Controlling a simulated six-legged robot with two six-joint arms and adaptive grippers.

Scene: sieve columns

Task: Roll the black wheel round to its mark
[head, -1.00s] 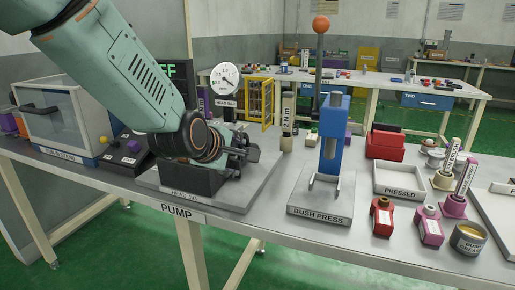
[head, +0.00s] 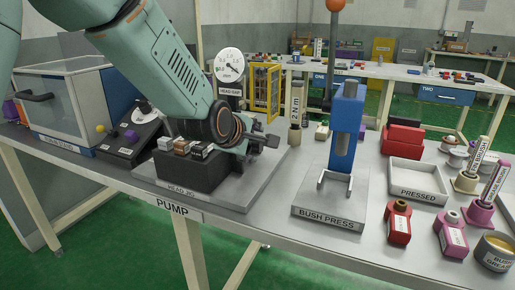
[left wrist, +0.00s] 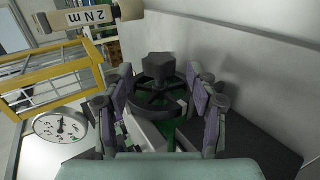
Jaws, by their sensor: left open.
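In the left wrist view the black wheel (left wrist: 152,98), a spoked ring, lies between the two fingers of my left gripper (left wrist: 161,84). A black lobed knob (left wrist: 158,66) sits just beyond it. The fingers stand apart on either side, and I cannot tell whether either touches the rim. In the head view my left gripper (head: 262,141) is over the back right of the dark head jig (head: 190,176), and my wrist hides most of the wheel there. I cannot make out the mark. My right gripper is not in view.
A round dial gauge (head: 230,65) stands behind the jig, beside a yellow-framed cage (head: 265,90) and a 2 Nm tool (head: 297,110). The blue bush press (head: 346,130) stands to the right. A control box (head: 130,138) stands left.

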